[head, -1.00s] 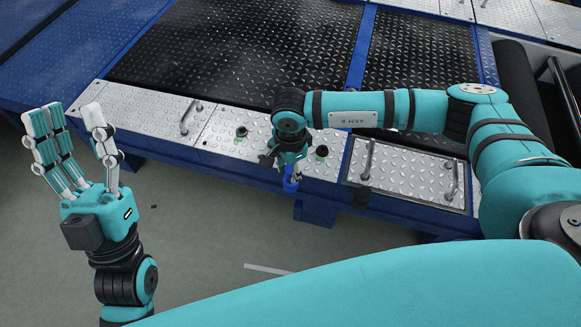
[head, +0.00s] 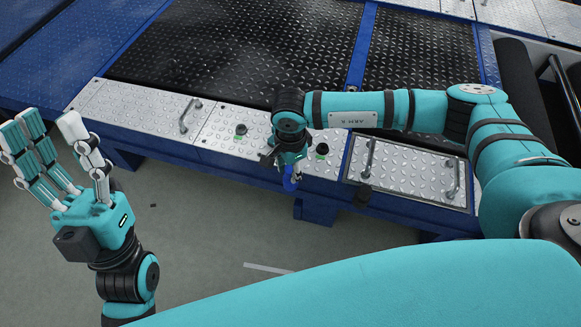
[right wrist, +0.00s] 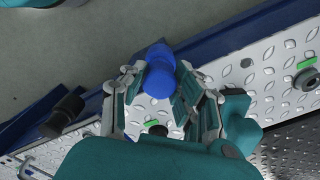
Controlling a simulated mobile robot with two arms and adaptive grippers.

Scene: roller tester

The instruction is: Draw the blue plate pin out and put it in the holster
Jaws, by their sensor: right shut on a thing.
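The blue pin (right wrist: 158,70) is between the fingers of my right gripper (right wrist: 157,80), which is shut on it. In the head view the pin (head: 289,179) shows just below my right gripper (head: 288,164), at the front edge of the silver tread plate (head: 217,134). Whether its lower end is still in the plate is hidden. A dark cup-like holder (head: 363,195), perhaps the holster, is on the blue frame's front side to the right; it also shows in the right wrist view (right wrist: 66,108). My left gripper (head: 48,135) is open and empty at the left.
Two dark round fittings with green marks, one left (head: 241,130) and one right (head: 322,150) of my right gripper, sit on the plate. A handled silver cover (head: 405,178) lies to the right.

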